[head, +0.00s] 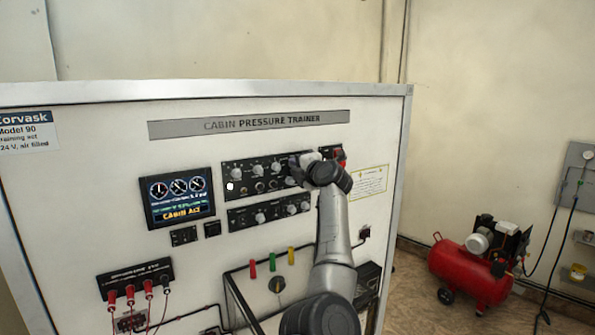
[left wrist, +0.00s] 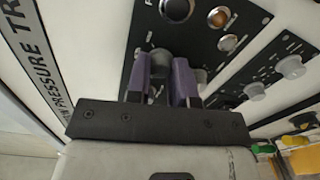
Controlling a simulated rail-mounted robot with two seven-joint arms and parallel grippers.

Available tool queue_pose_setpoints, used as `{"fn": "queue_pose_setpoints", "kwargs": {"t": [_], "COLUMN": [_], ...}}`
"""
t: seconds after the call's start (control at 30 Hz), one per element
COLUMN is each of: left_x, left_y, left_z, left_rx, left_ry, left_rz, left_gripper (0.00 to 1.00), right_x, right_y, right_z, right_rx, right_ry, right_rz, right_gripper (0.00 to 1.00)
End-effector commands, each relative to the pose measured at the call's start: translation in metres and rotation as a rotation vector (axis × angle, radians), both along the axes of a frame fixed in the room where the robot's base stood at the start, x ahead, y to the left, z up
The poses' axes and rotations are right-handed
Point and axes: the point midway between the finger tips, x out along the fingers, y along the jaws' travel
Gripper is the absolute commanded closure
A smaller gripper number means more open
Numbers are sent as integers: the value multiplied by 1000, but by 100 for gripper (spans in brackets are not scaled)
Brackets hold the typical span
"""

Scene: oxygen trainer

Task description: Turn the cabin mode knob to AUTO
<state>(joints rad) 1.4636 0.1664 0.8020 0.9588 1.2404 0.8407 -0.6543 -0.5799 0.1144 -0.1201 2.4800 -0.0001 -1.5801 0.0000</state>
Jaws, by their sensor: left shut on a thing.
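My left gripper (head: 296,164) is at the right end of the upper black knob panel (head: 228,169) on the trainer's front. In the left wrist view, its two purple fingers (left wrist: 163,80) are closed on a grey knob (left wrist: 160,62) set in the black panel. The gripper hides this knob in the head view, and its label and pointer position cannot be read. The display (head: 178,198) on the left shows several round dials and the words "CABIN ALT". My right gripper is not in view.
A lower knob panel (head: 240,218) sits just below. Red, green and yellow levers (head: 271,264) stick out under it. Red and black plugs with cables (head: 130,292) are at lower left. A red compressor (head: 465,275) stands on the floor at right.

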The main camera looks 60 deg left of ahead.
Motion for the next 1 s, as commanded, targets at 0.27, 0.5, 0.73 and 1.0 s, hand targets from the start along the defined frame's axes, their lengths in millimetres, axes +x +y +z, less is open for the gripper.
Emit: {"fn": "queue_pose_setpoints", "kwargs": {"t": [0.27, 0.5, 0.73, 1.0], "left_x": [-1, -1, -1, -1], "left_y": [0, 0, 0, 0], "left_z": [0, 0, 0, 0], "left_rx": [-3, -3, -3, -3], "left_ry": [-110, -145, -148, -148], "left_rz": [1, 2, 2, 2], "left_gripper": [100, 100, 100, 69], "right_x": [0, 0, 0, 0], "right_y": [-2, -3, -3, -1], "right_z": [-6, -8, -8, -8], "right_rx": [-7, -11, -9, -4], "right_ry": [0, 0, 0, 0], "right_rz": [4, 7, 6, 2], "right_gripper": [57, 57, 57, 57]}}
